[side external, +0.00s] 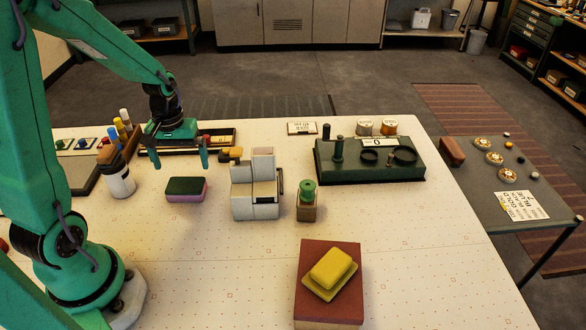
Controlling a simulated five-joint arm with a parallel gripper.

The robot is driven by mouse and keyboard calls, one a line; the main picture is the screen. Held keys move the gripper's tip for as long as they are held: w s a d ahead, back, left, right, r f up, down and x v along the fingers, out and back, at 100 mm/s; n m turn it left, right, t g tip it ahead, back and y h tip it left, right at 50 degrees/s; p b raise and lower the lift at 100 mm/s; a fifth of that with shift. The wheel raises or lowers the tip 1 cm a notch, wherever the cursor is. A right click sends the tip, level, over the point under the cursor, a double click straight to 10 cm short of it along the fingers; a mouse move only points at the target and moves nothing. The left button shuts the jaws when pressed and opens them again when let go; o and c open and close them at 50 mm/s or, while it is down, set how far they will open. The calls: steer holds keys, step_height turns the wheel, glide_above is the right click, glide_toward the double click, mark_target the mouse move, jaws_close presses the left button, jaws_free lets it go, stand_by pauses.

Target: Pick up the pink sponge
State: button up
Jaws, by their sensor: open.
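The pink sponge (186,197) lies flat on the white table, left of centre. It has a dark green top layer, and its pink body shows along the lower side. My gripper (179,157) is open, with its two green fingers pointing down and spread wide apart. In the picture it is just above the sponge, near a dark tray. The fingers are apart from the sponge, and nothing shows between them. I cannot tell the exact height of the fingertips.
A white bottle (119,182) stands left of the sponge, and a grey-white block device (256,190) stands to its right. Behind is a dark tray (222,138). A yellow item (332,268) sits on a red-brown block (328,308) in front. The table before the sponge is clear.

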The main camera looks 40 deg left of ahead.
mark_target(186, 180)
steer(key=shift+f, duration=1)
steer(key=shift+w+f, duration=0.1)
steer(key=shift+f, duration=2.5)
steer(key=c, duration=0.8)
